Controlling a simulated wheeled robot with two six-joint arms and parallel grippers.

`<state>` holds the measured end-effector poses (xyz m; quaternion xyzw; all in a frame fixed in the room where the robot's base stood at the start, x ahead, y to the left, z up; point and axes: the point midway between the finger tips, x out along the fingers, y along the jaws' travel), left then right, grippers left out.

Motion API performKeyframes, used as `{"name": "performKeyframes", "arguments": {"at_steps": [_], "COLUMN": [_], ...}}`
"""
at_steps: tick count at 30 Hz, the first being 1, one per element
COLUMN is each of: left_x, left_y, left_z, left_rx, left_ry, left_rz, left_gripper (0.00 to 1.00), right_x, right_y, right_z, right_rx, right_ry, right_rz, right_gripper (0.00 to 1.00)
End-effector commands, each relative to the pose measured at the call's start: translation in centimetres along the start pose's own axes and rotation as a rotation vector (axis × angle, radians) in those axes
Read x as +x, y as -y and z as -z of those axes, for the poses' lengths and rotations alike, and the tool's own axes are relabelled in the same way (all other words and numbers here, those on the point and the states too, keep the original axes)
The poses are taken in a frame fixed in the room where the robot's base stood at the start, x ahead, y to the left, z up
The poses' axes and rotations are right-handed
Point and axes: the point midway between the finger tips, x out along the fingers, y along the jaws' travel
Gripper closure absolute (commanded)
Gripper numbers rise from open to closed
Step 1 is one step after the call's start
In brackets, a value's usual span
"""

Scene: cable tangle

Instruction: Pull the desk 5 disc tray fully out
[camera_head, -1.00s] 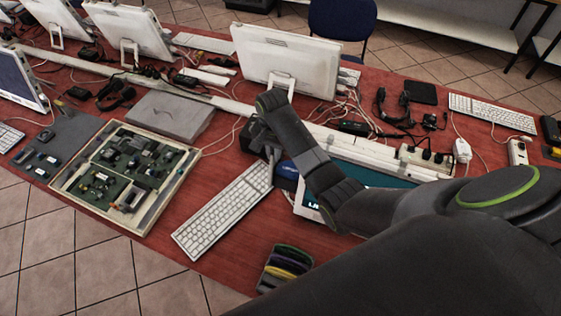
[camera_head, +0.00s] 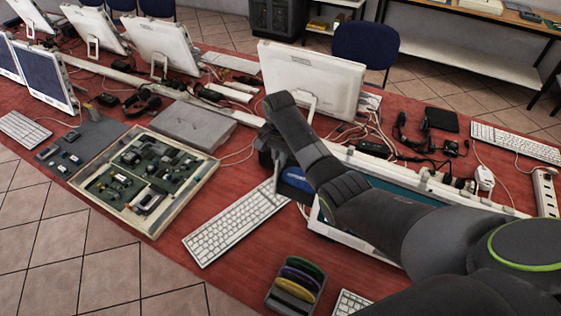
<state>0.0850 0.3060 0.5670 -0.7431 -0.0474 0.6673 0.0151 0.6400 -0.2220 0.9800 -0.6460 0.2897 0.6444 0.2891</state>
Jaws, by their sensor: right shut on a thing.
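My right gripper (camera_head: 270,147) points down at a dark box with a blue part (camera_head: 296,181), in front of the white monitor (camera_head: 312,78) and behind the far end of a white keyboard (camera_head: 235,225). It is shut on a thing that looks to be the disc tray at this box. My wrist and the gripper hide most of the tray, so I cannot tell how far out it is. My left gripper is not in view.
A tilted white-framed screen (camera_head: 362,237) lies under my right forearm. A holder with coloured discs (camera_head: 297,284) stands at the front edge. An open circuit-board case (camera_head: 145,180) and a grey closed laptop (camera_head: 193,124) lie left. Cables and adapters (camera_head: 372,148) clutter the right.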

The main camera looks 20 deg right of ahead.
Motion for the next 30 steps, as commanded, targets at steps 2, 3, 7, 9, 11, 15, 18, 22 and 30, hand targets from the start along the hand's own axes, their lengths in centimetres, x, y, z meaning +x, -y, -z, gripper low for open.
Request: {"name": "performKeyframes", "arguments": {"at_steps": [2, 3, 7, 9, 11, 15, 18, 22, 30], "left_x": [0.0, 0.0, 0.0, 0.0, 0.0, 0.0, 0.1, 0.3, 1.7], "left_y": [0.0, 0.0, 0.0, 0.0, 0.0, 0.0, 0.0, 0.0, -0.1], "left_z": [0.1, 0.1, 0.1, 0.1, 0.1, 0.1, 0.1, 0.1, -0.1], "left_rx": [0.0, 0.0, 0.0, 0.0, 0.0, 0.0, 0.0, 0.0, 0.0], "left_ry": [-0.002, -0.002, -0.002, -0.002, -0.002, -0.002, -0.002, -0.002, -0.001], "left_rz": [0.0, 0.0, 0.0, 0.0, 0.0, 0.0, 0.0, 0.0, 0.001], "left_gripper": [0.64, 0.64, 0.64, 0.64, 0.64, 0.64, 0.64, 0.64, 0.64], "right_x": [0.1, 0.1, 0.1, 0.1, 0.1, 0.0, -0.4, -1.9, -8.2], "right_y": [-0.1, -0.1, -0.1, -0.1, -0.1, 0.0, 0.0, 0.1, 0.1], "right_z": [-0.2, -0.2, -0.2, -0.2, -0.2, -0.1, -0.1, 0.0, 0.1], "right_rx": [0.0, -0.001, -0.001, -0.001, -0.001, -0.001, -0.001, -0.002, -0.002], "right_ry": [0.007, 0.007, 0.007, 0.007, 0.005, 0.003, 0.002, 0.0, -0.002], "right_rz": [-0.003, -0.003, -0.003, -0.002, -0.002, -0.001, 0.0, 0.003, 0.004], "right_gripper": [1.0, 1.0, 0.83, 0.8, 0.8, 0.8, 0.8, 0.8, 0.8]}}
